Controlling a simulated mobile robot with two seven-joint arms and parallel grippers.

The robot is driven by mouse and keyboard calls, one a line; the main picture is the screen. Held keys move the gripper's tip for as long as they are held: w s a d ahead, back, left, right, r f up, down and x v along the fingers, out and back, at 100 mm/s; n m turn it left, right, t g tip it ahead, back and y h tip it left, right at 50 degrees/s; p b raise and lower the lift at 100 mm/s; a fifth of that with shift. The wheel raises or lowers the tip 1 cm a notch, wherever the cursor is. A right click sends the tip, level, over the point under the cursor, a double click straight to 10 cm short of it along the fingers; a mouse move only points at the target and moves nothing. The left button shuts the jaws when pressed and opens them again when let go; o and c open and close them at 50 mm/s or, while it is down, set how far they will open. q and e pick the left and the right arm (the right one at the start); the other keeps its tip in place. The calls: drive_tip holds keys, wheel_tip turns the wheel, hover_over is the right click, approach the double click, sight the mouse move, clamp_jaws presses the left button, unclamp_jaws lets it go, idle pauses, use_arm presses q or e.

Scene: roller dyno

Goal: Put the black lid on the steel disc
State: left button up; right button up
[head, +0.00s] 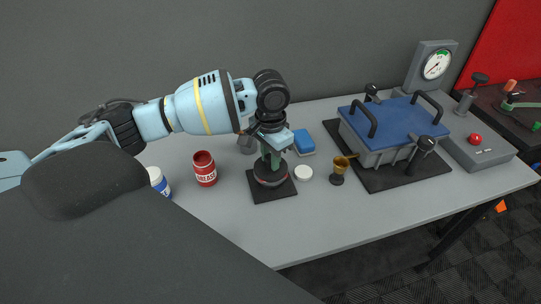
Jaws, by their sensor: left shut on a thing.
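My left gripper (270,157) points down over the black square pad (286,193) near the middle of the bench. It is shut on the black lid (270,173), a dark round piece just below the fingers. The lid is low over the pad, and a thin reddish ring shows near its lower edge. The steel disc cannot be made out clearly; the lid and gripper may hide it. I cannot tell whether the lid touches what is under it. My right gripper is not in view.
A red grease can (204,169) and a blue-white bottle (159,182) stand left of the pad. A white cap (303,173), a brass cup (341,164) and a blue block (303,142) are to its right. A blue-lidded box (392,125) stands farther right. The front bench is clear.

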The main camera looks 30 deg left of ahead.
use_arm(q)
drive_tip(key=o, duration=1)
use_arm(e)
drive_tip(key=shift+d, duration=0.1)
use_arm(q)
drive_tip(key=shift+r, duration=0.2)
wheel_tip(320, 180, up, 12)
drive_tip(key=shift+f+p, duration=0.1)
drive_tip(key=shift+p, duration=0.4)
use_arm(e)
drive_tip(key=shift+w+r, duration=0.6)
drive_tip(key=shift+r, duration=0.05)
use_arm(q)
drive_tip(key=shift+s+f, duration=0.1)
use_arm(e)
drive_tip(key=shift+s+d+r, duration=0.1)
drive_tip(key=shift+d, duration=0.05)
